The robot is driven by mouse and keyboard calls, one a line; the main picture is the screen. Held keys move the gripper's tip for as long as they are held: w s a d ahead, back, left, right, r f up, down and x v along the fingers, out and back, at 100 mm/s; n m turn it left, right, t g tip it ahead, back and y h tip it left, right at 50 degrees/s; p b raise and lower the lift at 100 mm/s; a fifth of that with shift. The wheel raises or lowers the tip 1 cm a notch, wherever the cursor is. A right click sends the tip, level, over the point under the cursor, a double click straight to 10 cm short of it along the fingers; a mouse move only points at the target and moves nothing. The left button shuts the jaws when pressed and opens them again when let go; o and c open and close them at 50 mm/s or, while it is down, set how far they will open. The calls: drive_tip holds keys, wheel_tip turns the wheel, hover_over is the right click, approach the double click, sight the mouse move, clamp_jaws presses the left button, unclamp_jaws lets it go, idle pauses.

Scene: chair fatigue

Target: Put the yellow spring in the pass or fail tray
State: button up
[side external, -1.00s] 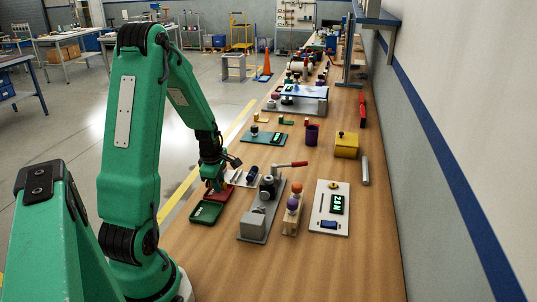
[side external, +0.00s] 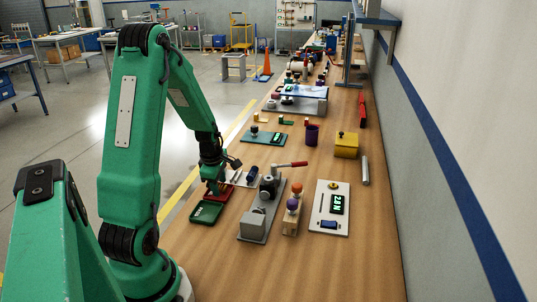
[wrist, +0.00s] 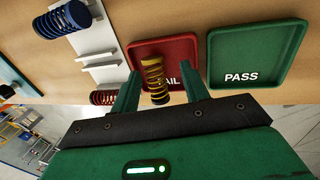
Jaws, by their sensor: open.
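The yellow spring (wrist: 155,80) stands over the red FAIL tray (wrist: 165,45) in the wrist view, covering part of its lettering. My gripper (wrist: 160,87) is open, with a finger on each side of the spring and a gap showing on both sides. Whether the spring's lower end rests on the tray floor is hard to tell. The green PASS tray (wrist: 258,85) lies to the right of the red one and is empty. In the side view my gripper (side external: 216,187) is low over the red tray (side external: 230,190), beside the green tray (side external: 206,213).
A pale rack (wrist: 88,45) beside the red tray holds a blue spring (wrist: 68,20), and a dark red spring (wrist: 103,97) lies near it. In the side view a grey lever press (side external: 262,205), a wooden block with coloured knobs (side external: 292,222) and a display panel (side external: 328,190) stand to the right.

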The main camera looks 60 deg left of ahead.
drive_tip(key=shift+r, duration=0.55)
drive_tip(key=v, duration=1.1)
drive_tip(key=shift+r, duration=0.35)
drive_tip(key=shift+s+d, duration=0.1)
drive_tip(key=shift+d, duration=0.05)
drive_tip(key=s+d+r+m+t, duration=0.1)
drive_tip(key=d+r+m, duration=0.2)
drive_tip(key=d+m, duration=0.6)
drive_tip(key=s+d+r+m+t+h, duration=0.1)
drive_tip(key=d+r+m, duration=0.2)
drive_tip(key=d+m, duration=0.6)
drive_tip(key=s+d+r+m+t, duration=0.2)
drive_tip(key=d+r+m, duration=0.2)
drive_tip(key=d+m, duration=0.5)
drive_tip(key=shift+h, duration=0.4)
drive_tip(key=shift+s, duration=0.1)
